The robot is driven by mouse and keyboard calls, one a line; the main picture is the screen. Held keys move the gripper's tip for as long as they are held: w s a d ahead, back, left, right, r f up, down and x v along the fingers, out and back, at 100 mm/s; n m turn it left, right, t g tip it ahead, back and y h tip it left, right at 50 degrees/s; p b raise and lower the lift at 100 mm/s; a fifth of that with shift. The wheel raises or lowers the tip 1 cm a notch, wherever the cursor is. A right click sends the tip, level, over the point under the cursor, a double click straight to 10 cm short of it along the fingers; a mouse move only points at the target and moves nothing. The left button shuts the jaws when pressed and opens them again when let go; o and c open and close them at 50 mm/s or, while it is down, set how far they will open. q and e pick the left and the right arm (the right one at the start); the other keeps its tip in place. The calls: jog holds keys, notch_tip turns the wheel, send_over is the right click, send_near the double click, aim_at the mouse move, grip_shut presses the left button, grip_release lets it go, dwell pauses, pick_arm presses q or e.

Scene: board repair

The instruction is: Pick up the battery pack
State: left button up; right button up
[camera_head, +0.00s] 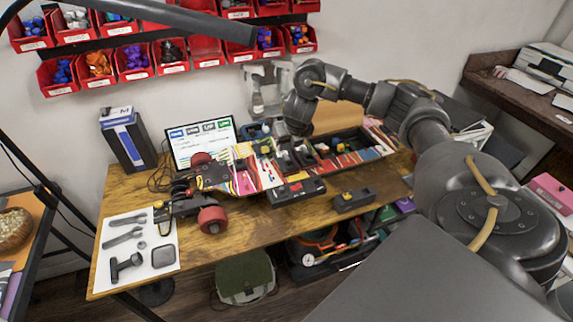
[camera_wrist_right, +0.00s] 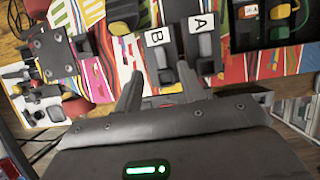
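In the right wrist view, block A (camera_wrist_right: 205,46) is right of block B (camera_wrist_right: 166,58). My right gripper (camera_wrist_right: 160,75) is open, its two fingers apart, with block B showing between and beyond the fingertips. I see no contact. My left gripper is not in view.
A skateboard-like board with red wheels (camera_head: 212,219) lies on the wooden table (camera_head: 225,240). A white tool mat (camera_head: 120,240) is at left. A laptop (camera_head: 203,140) and a blue-black box (camera_head: 127,140) stand behind.

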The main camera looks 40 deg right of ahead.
aim_at(286, 156)
jog(key=shift+w+d+f, duration=0.1)
jog(key=shift+w+f, duration=0.15)
jog(key=shift+f, duration=0.45)
jog(key=b+x, duration=0.2)
jog(key=x, duration=0.3)
jog(key=shift+s+f, duration=0.1)
jog(key=shift+f, duration=0.05)
grip_shut()
